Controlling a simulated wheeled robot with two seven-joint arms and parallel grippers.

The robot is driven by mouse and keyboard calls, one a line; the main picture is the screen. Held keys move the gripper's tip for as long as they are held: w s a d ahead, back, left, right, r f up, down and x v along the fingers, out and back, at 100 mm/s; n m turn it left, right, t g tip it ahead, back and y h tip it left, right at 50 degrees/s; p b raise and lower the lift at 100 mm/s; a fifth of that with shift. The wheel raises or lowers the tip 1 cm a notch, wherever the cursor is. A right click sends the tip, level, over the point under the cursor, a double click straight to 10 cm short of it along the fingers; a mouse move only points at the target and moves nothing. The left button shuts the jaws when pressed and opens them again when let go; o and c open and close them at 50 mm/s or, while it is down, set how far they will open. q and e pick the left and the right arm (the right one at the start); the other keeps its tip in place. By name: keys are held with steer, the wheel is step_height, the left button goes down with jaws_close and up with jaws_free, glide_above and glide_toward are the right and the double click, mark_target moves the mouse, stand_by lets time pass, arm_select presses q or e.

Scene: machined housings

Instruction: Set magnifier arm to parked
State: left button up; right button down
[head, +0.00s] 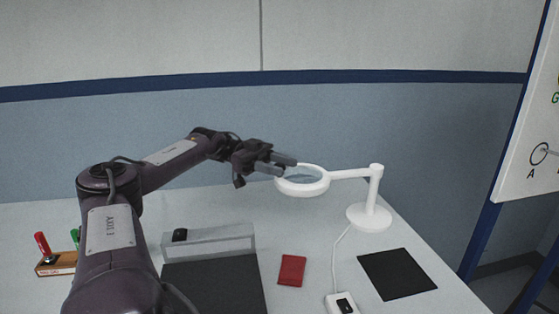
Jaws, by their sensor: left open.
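The white magnifier stands on a round base at the right of the table in the head view. Its magnifier arm (348,174) reaches left from the post (374,188) and carries a round lens ring (303,187). My left gripper (284,165) is at the far left edge of the ring, its fingers overlapping the ring's upper left rim in the picture. The gripper is open. I cannot tell whether a finger touches the ring. My right gripper is not in view.
A black mat (397,274) lies right of a white switch box (342,304). A red booklet (291,270) lies in the middle. A grey block (208,242) stands behind a dark pad (215,288). A marker holder (56,263) is at the left. A whiteboard (530,150) stands at the right.

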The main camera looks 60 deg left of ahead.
arm_select(q)
step_height(320, 180, up, 9)
steer(key=shift+r+p, duration=0.15)
steer(key=shift+p, duration=0.25)
step_height(320, 180, up, 11)
steer(key=p, duration=0.4)
steer(key=shift+f, duration=0.2)
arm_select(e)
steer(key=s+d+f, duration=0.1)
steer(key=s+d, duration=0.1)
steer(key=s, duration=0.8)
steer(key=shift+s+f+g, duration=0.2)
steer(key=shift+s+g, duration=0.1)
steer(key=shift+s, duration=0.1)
